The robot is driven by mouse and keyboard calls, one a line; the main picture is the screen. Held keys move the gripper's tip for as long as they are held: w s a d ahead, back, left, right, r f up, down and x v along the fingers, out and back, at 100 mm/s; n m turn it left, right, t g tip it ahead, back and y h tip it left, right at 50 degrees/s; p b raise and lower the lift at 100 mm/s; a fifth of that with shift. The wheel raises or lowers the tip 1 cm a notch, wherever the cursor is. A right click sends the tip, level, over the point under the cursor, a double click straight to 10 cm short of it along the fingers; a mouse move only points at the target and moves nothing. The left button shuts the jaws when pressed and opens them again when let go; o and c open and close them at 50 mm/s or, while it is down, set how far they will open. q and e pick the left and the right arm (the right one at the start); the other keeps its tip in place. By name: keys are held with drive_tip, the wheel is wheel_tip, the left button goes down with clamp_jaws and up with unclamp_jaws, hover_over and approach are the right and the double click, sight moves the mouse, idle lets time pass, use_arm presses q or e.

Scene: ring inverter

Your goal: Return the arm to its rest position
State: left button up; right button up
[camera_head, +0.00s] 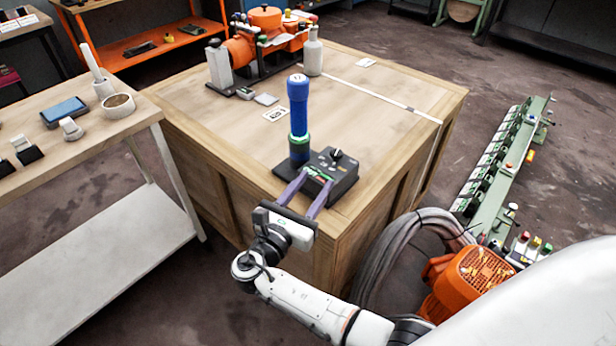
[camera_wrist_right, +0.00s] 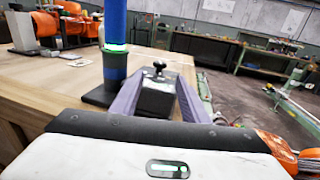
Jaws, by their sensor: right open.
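A black control box (camera_head: 341,170) with a knob on top stands near the front corner of the wooden crate table. A blue column (camera_head: 298,105) with a glowing green ring near its lower part rises from the box's left side; it also shows in the right wrist view (camera_wrist_right: 115,25). My right gripper (camera_head: 314,183) reaches in from the bottom, its two purple fingers spread at the box's front edge. In the wrist view the box (camera_wrist_right: 157,97) shows between the open fingers, with nothing held. Whether the fingers touch the box is unclear. My left gripper is not in view.
The wooden crate table (camera_head: 400,110) bears an orange machine (camera_head: 265,40) and a grey bottle (camera_head: 313,52) at the back. A workbench (camera_head: 80,150) stands left. An orange motor (camera_head: 470,275), thick grey hoses (camera_head: 385,255) and a green rail (camera_head: 505,165) are at right.

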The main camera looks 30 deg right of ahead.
drive_tip(key=w+a+r+m+t+y+b, duration=0.25)
drive_tip(key=w+a+y, duration=0.3)
drive_tip(key=w, duration=0.35)
drive_tip(key=s+a+f+m+y, duration=0.25)
drive_tip(key=a+f+y, duration=0.2)
drive_tip(key=f, duration=0.35)
drive_tip(key=s+a+f+m+g+y+p, duration=0.1)
drive_tip(key=s+f+m+g+y, duration=0.15)
drive_tip(key=s+f, duration=0.35)
drive_tip(key=s+a+f+m+g+y, duration=0.1)
drive_tip(key=s+a+f+m+y, duration=0.15)
drive_tip(key=s+f, duration=0.4)
drive_tip(key=s+d+m+y+p, duration=0.1)
drive_tip(key=s+d+m+y, duration=0.1)
drive_tip(key=s+m, duration=1)
drive_tip(key=s+d, duration=0.1)
drive_tip(key=s, duration=0.5)
drive_tip(key=shift+r+m, duration=0.3)
